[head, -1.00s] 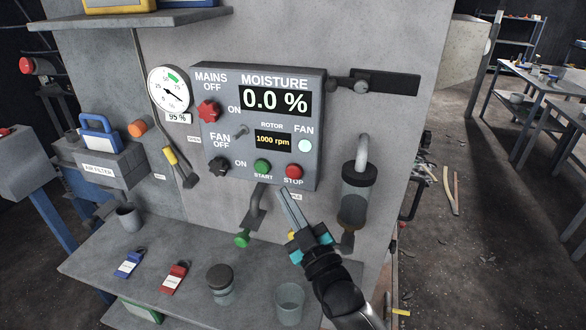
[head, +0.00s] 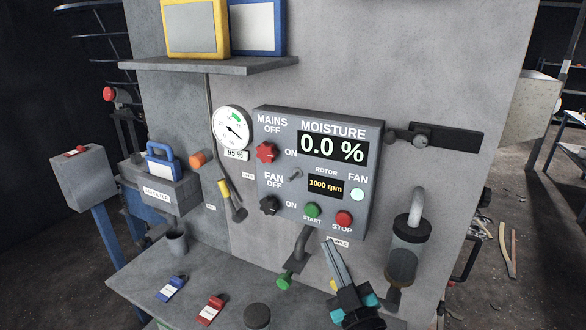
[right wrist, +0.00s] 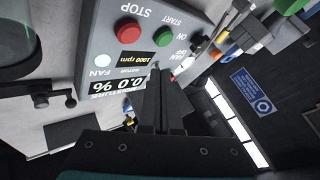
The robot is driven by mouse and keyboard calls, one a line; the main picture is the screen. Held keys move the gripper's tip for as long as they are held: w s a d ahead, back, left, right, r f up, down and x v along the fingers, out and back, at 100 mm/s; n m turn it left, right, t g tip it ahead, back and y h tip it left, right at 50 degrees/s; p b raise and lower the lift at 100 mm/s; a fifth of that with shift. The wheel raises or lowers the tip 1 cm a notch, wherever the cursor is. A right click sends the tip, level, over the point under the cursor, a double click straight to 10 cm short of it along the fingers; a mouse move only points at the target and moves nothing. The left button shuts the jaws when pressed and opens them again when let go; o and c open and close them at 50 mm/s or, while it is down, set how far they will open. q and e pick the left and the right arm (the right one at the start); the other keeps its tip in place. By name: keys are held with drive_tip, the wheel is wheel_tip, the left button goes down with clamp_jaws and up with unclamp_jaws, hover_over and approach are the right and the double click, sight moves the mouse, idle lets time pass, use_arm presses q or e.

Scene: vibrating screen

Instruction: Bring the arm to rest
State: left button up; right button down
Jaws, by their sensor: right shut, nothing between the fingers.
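My right gripper (head: 336,258) is in the lower part of the head view, below the grey control panel (head: 290,215). Its fingers are together and empty, pointing up toward the panel's lower edge. In the right wrist view the closed fingers (right wrist: 165,85) show in front of the panel (right wrist: 105,45). The panel display reads moisture 0.0 % and rotor 1000 rpm. The green start button (head: 313,210) and red stop button (head: 344,219) are above the fingers. The left gripper is in neither view.
A grey shelf (head: 150,285) below the panel holds a blue tag (head: 172,288), a red tag (head: 211,309) and a dark-lidded jar (head: 257,316). A glass cylinder (head: 403,258) hangs at right of the gripper. A green-tipped tap (head: 284,281) is at its left.

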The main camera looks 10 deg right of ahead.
drive_tip(key=s+a+f+m+g+h, duration=0.1)
drive_tip(key=s+f+m+g, duration=0.1)
drive_tip(key=s+f+g, duration=0.8)
drive_tip(key=s+d+f+m+g+h, duration=0.1)
drive_tip(key=s+d+f+m+g, duration=0.2)
drive_tip(key=s, duration=0.6)
drive_tip(key=s+f+g+h, duration=0.15)
drive_tip(key=s+g, duration=0.25)
drive_tip(key=s, duration=0.4)
wheel_tip(320, 180, down, 32)
drive_tip(key=s+g+b, duration=0.2)
drive_tip(key=b, duration=0.9)
drive_tip(key=s+d+f+b, duration=0.1)
drive_tip(key=s+f+b, duration=0.2)
drive_tip(key=s+f, duration=0.2)
drive_tip(key=s+d+f+b, duration=0.1)
drive_tip(key=s+f+b, duration=0.3)
drive_tip(key=f, duration=0.8)
drive_tip(key=s+f+g+b, duration=0.1)
drive_tip(key=s+f+b, duration=0.2)
drive_tip(key=s+f, duration=0.3)
wheel_tip(320, 180, down, 3)
drive_tip(key=shift+s+d+f+b, duration=0.1)
drive_tip(key=shift+s+d+b, duration=0.2)
drive_tip(key=shift+d+b, duration=0.1)
